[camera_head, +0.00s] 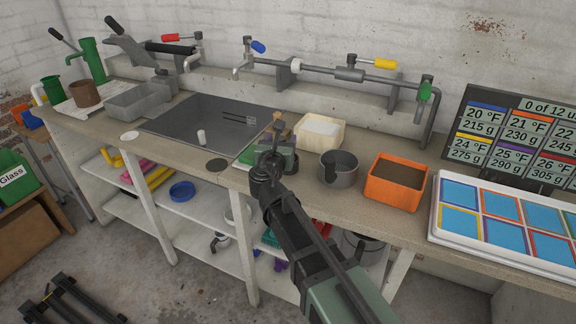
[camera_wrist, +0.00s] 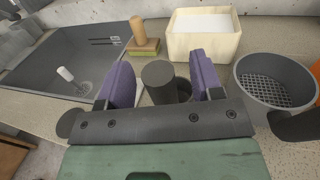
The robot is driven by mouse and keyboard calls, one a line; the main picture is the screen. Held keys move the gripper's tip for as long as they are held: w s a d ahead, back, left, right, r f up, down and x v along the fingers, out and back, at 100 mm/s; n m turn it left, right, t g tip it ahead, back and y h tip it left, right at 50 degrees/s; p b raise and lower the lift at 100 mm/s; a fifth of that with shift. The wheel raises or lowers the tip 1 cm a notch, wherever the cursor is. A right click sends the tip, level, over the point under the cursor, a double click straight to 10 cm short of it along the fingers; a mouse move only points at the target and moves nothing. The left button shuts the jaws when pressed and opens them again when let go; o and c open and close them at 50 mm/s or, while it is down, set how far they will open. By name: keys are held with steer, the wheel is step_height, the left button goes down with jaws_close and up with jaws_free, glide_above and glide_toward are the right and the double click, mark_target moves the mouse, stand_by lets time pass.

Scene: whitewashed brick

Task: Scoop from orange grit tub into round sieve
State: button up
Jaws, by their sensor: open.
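The orange tub (camera_head: 379,191) holds dark brown grit and stands on the bench right of the sieve; only a sliver of it (camera_wrist: 316,72) shows at the wrist view's right edge. The round grey sieve (camera_head: 341,181) stands just left of the tub; its mesh bottom shows in the wrist view (camera_wrist: 277,91). My gripper (camera_wrist: 157,85) is open, its purple pads on either side of a dark grey cylinder (camera_wrist: 158,76) beside a small dark cup (camera_wrist: 184,87), apparently the scoop. Gaps show between pads and cylinder. In the head view my gripper (camera_head: 272,158) hides the scoop.
A cream box (camera_head: 319,142) with white contents stands behind the sieve. A panelled tray (camera_head: 437,232) and a display board (camera_head: 520,130) stand right of the tub. Pipes and taps (camera_head: 350,74) run along the back ledge.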

steer(key=shift+w+d, duration=0.2)
steer(key=shift+w, duration=0.95)
steer(key=shift+s, duration=0.1)
jaws_close()
steer(key=shift+r, duration=0.1)
